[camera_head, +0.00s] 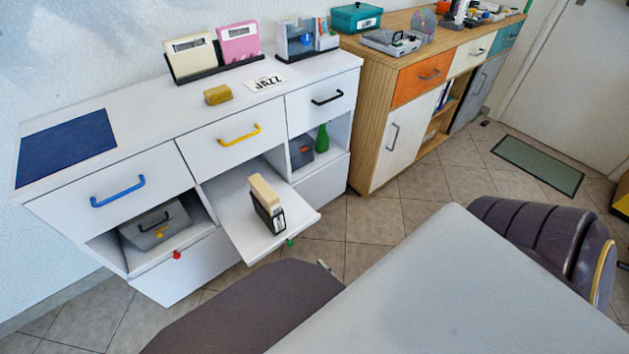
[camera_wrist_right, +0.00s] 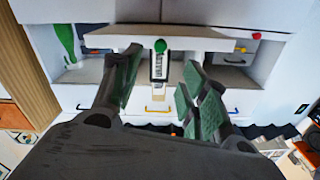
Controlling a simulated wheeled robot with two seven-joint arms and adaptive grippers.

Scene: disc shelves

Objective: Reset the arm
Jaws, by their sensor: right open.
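My right gripper (camera_wrist_right: 160,85) shows in the right wrist view, with two green-padded fingers spread apart and nothing between them. Beyond the fingers is a lowered white flap (camera_head: 235,225) with a green knob (camera_head: 290,242). A cream and black disc holder (camera_head: 266,200) with a labelled front stands upright on the flap. In the wrist view the holder's label (camera_wrist_right: 158,66) shows between the fingers, farther off; I see no contact. Dark and light grey parts of my own body fill the lower head view. My left gripper does not show.
The white cabinet has blue (camera_head: 118,192), yellow (camera_head: 239,135) and black (camera_head: 327,98) drawer handles. Cream (camera_head: 191,55) and pink (camera_head: 239,43) cases stand on top. A grey box (camera_head: 155,225) and green bottle (camera_head: 322,138) fill side niches. A wooden cabinet (camera_head: 372,120) stands right.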

